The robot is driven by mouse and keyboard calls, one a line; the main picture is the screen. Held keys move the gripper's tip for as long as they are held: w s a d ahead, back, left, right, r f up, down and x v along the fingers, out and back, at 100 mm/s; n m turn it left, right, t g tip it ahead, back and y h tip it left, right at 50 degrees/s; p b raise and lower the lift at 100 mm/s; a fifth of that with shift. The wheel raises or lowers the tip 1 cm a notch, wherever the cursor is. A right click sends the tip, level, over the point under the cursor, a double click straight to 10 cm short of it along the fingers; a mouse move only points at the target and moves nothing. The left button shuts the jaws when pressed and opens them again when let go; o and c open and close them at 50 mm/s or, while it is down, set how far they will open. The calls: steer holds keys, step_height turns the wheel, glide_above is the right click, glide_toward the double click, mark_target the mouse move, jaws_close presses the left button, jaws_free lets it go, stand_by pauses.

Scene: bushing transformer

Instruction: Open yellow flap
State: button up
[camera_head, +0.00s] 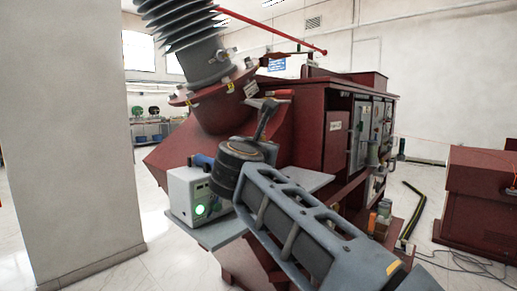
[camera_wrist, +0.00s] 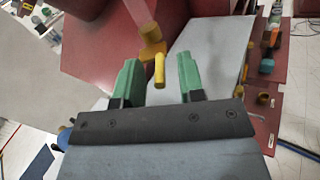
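The yellow flap (camera_wrist: 151,34) shows in the wrist view as a small yellow fitting with a short downward tab, in front of a dark red surface. My gripper (camera_wrist: 159,68) has two green fingers spread apart. The tab's lower end appears in the gap between them, with clear space on both sides. I cannot tell its depth relative to the fingertips. In the head view my arm reaches up to the dark red transformer (camera_head: 312,112). Small yellow parts show on it there, but which is the flap is unclear.
A grey ribbed bushing (camera_head: 190,38) rises from the transformer. A white box with a green light (camera_head: 200,205) stands on a grey shelf left of my arm. A grey panel (camera_wrist: 215,50) lies beyond the fingers. A wide pillar (camera_head: 65,140) stands at left.

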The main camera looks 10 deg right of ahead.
steer(key=b+v, duration=0.1)
steer(key=v, duration=1.3)
steer(key=shift+b, duration=0.4)
